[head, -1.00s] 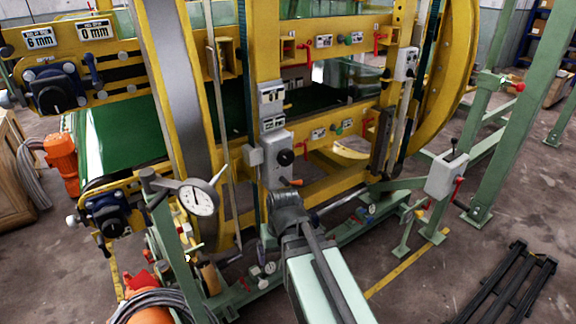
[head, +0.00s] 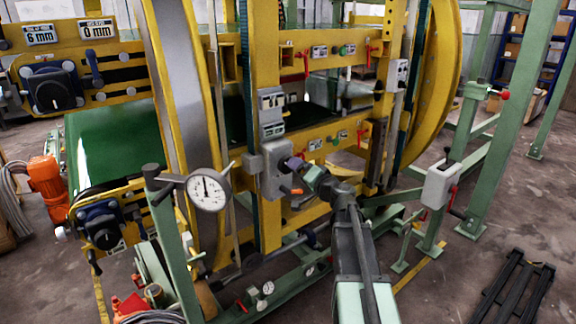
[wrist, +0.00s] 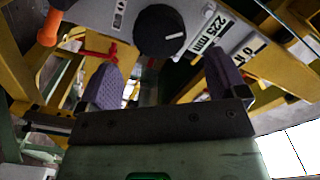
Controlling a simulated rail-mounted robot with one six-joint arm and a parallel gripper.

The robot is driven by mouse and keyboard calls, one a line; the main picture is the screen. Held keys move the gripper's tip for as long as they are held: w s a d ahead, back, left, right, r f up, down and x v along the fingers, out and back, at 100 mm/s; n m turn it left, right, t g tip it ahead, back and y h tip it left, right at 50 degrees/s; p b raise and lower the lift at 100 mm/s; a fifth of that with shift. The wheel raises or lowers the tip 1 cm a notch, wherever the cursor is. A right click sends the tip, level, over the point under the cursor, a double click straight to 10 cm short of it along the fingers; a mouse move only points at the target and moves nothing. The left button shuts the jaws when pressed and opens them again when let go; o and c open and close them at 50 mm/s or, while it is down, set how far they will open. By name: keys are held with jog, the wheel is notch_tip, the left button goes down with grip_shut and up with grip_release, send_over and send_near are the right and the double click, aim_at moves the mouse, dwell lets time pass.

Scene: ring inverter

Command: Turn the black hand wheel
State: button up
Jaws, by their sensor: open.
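A round black knob (wrist: 160,30) with a white mark sits on a grey control box (head: 277,170). It is the black wheel nearest my gripper. My gripper (wrist: 163,68) is open and empty, its two purple pads spread to the left and right below the knob in the wrist view. They do not appear to grip it. In the head view my gripper (head: 294,163) is at the front of the box and hides the knob. Two other black knobs, the upper (head: 52,90) and the lower (head: 104,230), are on blue mounts at the left.
An orange-tipped lever (head: 291,190) sticks out below the knob, and shows at upper left in the wrist view (wrist: 48,27). A dial gauge (head: 208,190) stands to the left. Yellow frame posts (head: 266,60) surround the box. A grey box on a green post (head: 440,185) is to the right.

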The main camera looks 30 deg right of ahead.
aim_at(288, 173)
jog(key=x, duration=0.7)
jog(key=shift+s, duration=0.1)
jog(key=c, duration=0.9)
